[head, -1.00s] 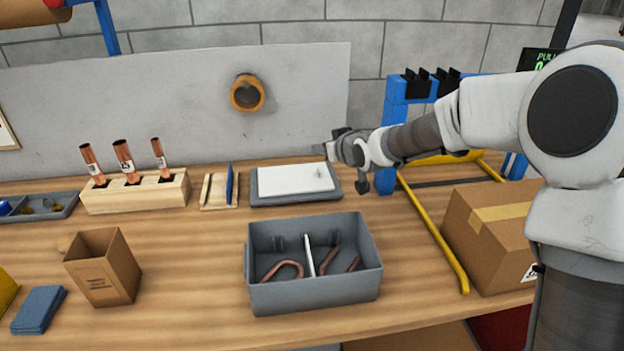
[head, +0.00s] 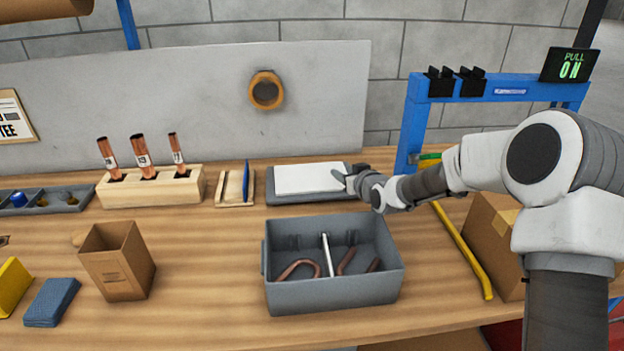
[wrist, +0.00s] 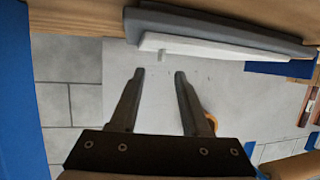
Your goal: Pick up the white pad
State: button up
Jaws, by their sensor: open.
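The white pad (head: 308,178) is a flat slab lying on a grey tray (head: 285,199) at the back of the workbench. My gripper (head: 345,177) is at the right end of the pad, low and close to it; whether it touches cannot be told in the head view. In the wrist view my gripper (wrist: 159,74) has its two fingers apart with nothing between them. There the pad (wrist: 215,52) shows edge-on just beyond the fingertips, against the grey tray (wrist: 225,25), with a small gap visible.
A grey divided bin (head: 330,292) with bent copper tubes stands in front of the tray. A wooden stand (head: 236,192) with a blue plate is left of it, beside a block of copper tubes (head: 150,190). A blue frame (head: 415,125) and yellow rail (head: 462,250) are on the right.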

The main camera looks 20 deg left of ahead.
aim_at(335, 167)
jog(key=shift+x, duration=3.1)
grip_shut()
